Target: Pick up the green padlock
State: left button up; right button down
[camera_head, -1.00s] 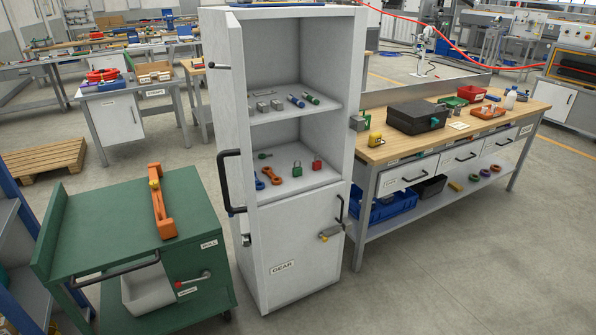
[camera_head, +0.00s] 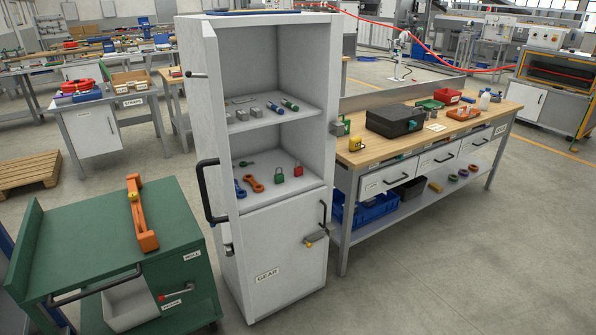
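The green padlock (camera_head: 280,177) stands on the lower open shelf of the tall grey cabinet (camera_head: 270,255) marked GEAR. A red padlock (camera_head: 298,169) is close to its right. An orange wrench-like piece (camera_head: 255,184) and a blue piece (camera_head: 240,190) lie to its left. A small dark green item (camera_head: 246,164) lies farther back on the same shelf. The green padlock is in plain sight, with nothing in front of it. Neither of my grippers is in view.
A green cart (camera_head: 170,215) with an orange tool on top stands left of the cabinet. A wooden workbench (camera_head: 365,157) with a black case (camera_head: 395,121) stands to the right. The cabinet's upper shelf (camera_head: 255,122) holds several small parts. The floor at the front right is clear.

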aim_at(278, 178)
jog(key=i+l+u, duration=0.3)
jog(key=i+l, duration=1.15)
